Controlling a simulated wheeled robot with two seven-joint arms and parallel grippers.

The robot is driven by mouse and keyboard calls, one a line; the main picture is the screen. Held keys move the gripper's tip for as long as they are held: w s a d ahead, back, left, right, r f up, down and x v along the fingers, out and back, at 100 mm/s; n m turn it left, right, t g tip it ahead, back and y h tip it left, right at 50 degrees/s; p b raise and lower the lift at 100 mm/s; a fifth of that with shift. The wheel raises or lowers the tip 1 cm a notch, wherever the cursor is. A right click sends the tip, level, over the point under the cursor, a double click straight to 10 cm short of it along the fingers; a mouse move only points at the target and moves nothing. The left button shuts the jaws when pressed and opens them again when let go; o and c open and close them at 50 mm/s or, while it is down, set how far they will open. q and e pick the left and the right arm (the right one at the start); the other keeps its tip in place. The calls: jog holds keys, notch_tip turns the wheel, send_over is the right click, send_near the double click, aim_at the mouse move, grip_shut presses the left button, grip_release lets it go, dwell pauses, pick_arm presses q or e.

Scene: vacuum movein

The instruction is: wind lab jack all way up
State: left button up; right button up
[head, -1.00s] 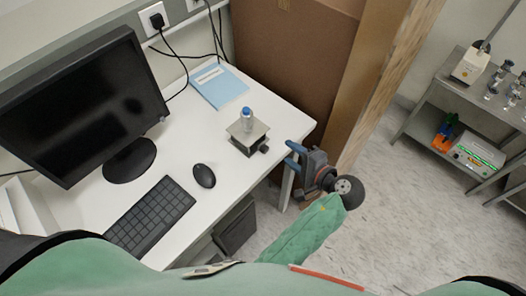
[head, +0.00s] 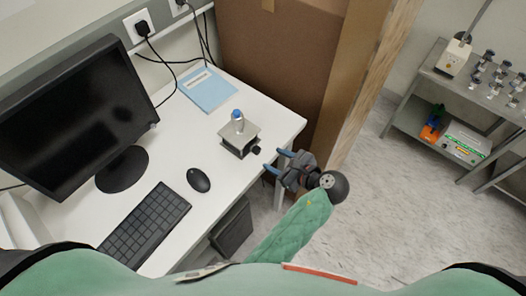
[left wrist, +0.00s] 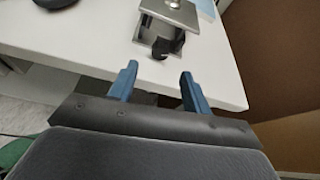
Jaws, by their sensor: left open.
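The lab jack (head: 239,137) stands near the right edge of the white desk, with a small blue-capped bottle (head: 238,121) upright on its top plate. Its dark knob (head: 256,150) sticks out toward my left gripper. In the left wrist view the jack (left wrist: 168,18) is at the top, cut off by the frame, with its black knob (left wrist: 164,48) just beyond the fingertips. My left gripper (head: 276,162) is open and empty, its blue fingers pointing at the knob without touching it. The fingers also show in the left wrist view (left wrist: 157,76). My right gripper is not in view.
The white desk (head: 170,160) holds a monitor (head: 75,115), a keyboard (head: 148,224), a mouse (head: 199,179) and a blue booklet (head: 208,90). A large brown box (head: 285,60) stands behind the desk's right end. A metal shelf (head: 418,92) is at far right.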

aim_at(259, 152)
pick_arm(q)
jog(key=p+x, duration=0.2)
jog(key=x, duration=0.2)
jog(key=shift+w+a, duration=0.25)
jog(key=shift+a, duration=0.1)
jog(key=shift+w+a+f, duration=0.4)
jog(key=shift+a, duration=0.05)
jog(key=shift+c, duration=0.4)
jog(key=c, duration=0.9)
jog(key=shift+w+d+m+g+y, duration=0.1)
jog(key=shift+m+g+y, duration=0.55)
jog(key=shift+m, duration=0.75)
jog(key=o, duration=0.8)
jog(key=shift+o, duration=0.9)
